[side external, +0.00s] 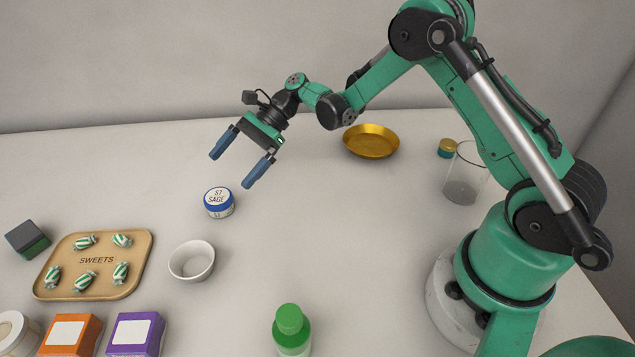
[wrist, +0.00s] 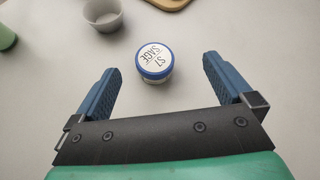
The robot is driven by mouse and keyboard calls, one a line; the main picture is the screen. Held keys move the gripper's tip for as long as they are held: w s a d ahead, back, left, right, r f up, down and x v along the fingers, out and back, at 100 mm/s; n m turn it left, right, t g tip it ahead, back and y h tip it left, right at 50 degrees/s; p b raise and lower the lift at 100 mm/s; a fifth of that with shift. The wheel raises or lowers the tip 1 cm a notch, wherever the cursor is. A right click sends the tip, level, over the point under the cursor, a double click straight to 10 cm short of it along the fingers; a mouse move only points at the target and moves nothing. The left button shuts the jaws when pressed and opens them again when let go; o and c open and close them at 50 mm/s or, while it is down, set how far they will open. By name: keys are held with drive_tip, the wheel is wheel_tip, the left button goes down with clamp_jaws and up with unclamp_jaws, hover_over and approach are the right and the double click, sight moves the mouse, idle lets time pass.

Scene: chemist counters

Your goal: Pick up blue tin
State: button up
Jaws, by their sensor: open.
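The blue tin (side external: 219,207) is a small round tin with a blue-rimmed white lid lettered "S7 SAGE". It stands upright on the white counter, left of the picture's middle in the side view. In the wrist view the tin (wrist: 154,63) lies between the lines of the two fingertips, a little ahead of them. My gripper (side external: 233,168) is open and empty, its blue fingers pointing down and left, above and beyond the tin. It also shows in the wrist view (wrist: 161,66), with a finger on either side and neither touching the tin.
A white bowl (side external: 208,270) stands close to the tin. A sweets tray (side external: 140,275), boxes (side external: 137,330) and a dark block (side external: 27,240) are at left. A green bottle (side external: 291,325) is in front. A gold dish (side external: 371,152) and glass beaker (side external: 462,190) are right. The counter's middle is clear.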

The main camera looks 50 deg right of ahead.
sight(227, 190)
wheel_tip(227, 190, down, 3)
drive_tip(key=shift+s+m+y, duration=0.15)
drive_tip(key=shift+m+y, duration=0.65)
drive_tip(key=shift+g, duration=0.3)
drive_tip(key=shift+x, duration=2.85)
drive_tip(key=c, duration=1.3)
